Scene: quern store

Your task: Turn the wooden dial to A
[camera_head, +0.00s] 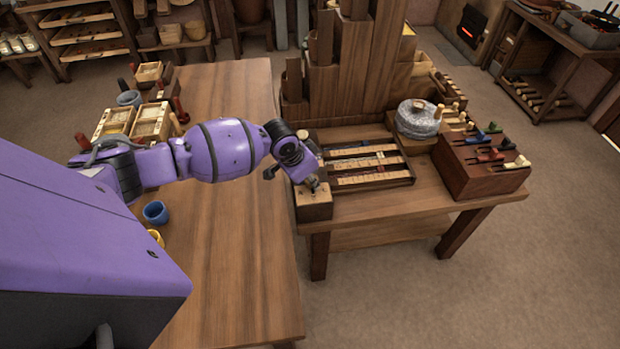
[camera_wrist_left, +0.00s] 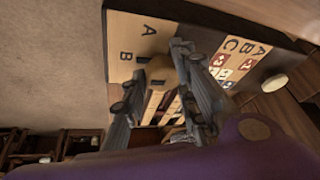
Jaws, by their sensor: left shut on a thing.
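The wooden dial (camera_wrist_left: 160,70) is a light wooden knob on a pale plate (camera_wrist_left: 122,40) marked A and B in the left wrist view. Its pointing direction is hidden by the fingers. In the head view the plate tops a small wooden box (camera_head: 314,211) at the near left corner of the right-hand table. My left gripper (camera_head: 311,183) reaches down onto this box from the left and covers most of the dial. In the left wrist view my left gripper (camera_wrist_left: 162,62) has a finger on each side of the knob and is shut on it. My right gripper is not in view.
A tray with lettered strips (camera_head: 360,166) lies right beside the box. A stone quern (camera_head: 418,120) and a dark block with coloured-handled tools (camera_head: 482,165) stand farther right. Tall wooden slabs (camera_head: 345,70) rise behind. A blue cup (camera_head: 155,212) stands on the left table.

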